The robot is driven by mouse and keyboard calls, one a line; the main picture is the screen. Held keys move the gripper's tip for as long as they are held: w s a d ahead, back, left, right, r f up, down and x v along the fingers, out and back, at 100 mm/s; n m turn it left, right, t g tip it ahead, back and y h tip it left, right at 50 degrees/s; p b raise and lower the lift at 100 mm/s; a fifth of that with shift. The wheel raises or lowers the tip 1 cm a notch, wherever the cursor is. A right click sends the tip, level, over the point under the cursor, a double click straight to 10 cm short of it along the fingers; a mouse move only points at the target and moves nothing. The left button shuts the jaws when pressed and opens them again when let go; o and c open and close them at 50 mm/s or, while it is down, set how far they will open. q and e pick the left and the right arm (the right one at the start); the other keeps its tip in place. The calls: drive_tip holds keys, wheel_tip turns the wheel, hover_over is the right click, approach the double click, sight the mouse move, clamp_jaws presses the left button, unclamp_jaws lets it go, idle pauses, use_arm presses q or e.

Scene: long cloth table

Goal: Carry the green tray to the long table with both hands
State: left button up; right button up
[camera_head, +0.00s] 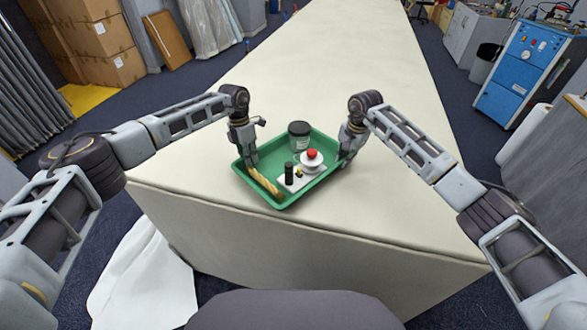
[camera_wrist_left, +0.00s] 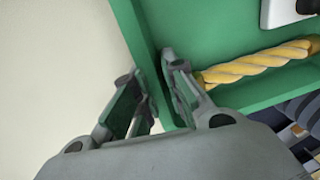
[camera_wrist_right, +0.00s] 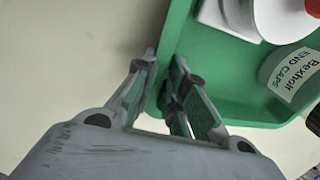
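The green tray (camera_head: 243,172) is over the near end of the long table (camera_head: 330,60), close to its front edge. I cannot tell whether it touches the cloth. It carries a dark jar (camera_head: 299,136), a white piece with a red button (camera_head: 312,160), a white plate with a small black cylinder (camera_head: 289,174) and a yellow twisted rope (camera_head: 264,183). My left gripper (camera_wrist_left: 152,75) is shut on the tray's left wall, with one finger on each side. My right gripper (camera_wrist_right: 164,62) is shut on the right wall in the same way.
The table top beyond the tray is long and clear. Cardboard boxes (camera_head: 95,40) stand at the far left. A blue cabinet (camera_head: 525,75) and a dark bin (camera_head: 484,62) stand at the right. White cloth (camera_head: 145,280) lies on the floor at the near left.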

use_arm(q)
drive_tip(key=shift+o, duration=0.8)
drive_tip(key=shift+r, duration=0.1)
use_arm(e)
drive_tip(key=shift+o, duration=0.8)
use_arm(q)
wheel_tip(320, 180, up, 12)
drive_tip(key=w+a, duration=0.1)
use_arm(e)
drive_tip(key=shift+r, duration=0.15)
wheel_tip(320, 180, up, 12)
drive_tip(key=s+d, duration=0.1)
drive_tip(key=shift+f, duration=0.2)
drive_tip(key=shift+s, duration=0.1)
idle(0.4)
